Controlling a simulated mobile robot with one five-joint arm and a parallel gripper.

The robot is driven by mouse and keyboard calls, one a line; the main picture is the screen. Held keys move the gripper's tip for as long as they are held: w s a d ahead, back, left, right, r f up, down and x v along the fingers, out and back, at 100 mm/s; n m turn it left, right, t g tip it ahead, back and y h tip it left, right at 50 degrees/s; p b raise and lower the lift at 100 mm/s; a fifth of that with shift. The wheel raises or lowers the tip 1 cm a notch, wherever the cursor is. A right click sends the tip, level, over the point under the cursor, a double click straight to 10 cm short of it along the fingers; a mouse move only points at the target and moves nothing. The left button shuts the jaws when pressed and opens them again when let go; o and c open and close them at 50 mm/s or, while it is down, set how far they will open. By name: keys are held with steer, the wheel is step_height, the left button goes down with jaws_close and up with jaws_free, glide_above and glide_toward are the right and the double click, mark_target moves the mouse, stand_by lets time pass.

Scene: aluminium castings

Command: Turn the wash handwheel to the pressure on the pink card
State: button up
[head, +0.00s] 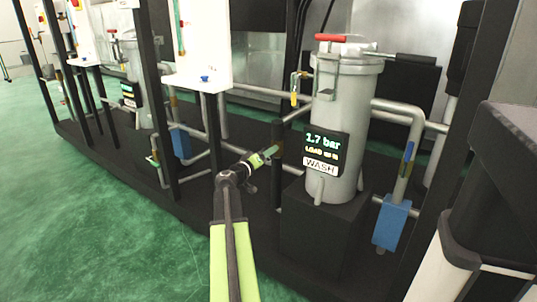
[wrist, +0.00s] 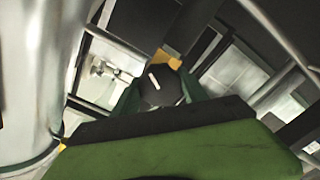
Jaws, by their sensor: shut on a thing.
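My gripper (head: 274,152) reaches to the pipework left of the grey wash vessel (head: 342,110) in the head view. In the wrist view, its green fingers (wrist: 163,96) are shut on a dark round handwheel (wrist: 160,84), one finger on each side. A short white mark on the handwheel's face slants up to the left. The handwheel is hard to make out behind the gripper in the head view. The display (head: 325,145) on the vessel reads 1.7 bar, with a smaller yellow line and a WASH label (head: 320,166) below. I cannot make out a pink card.
A red-handled lid (head: 331,38) tops the vessel. A pipe with a blue block (head: 391,226) stands to its right, and a dark post (head: 211,135) to the left of my gripper. Another vessel with a display (head: 129,94) is farther left. Green floor (head: 90,220) is clear at left.

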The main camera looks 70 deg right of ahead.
steer(key=shift+c, duration=0.9)
steer(key=shift+n, duration=0.3)
steer(key=o, duration=1.4)
steer(key=v, duration=1.7)
steer(key=shift+a, duration=0.25)
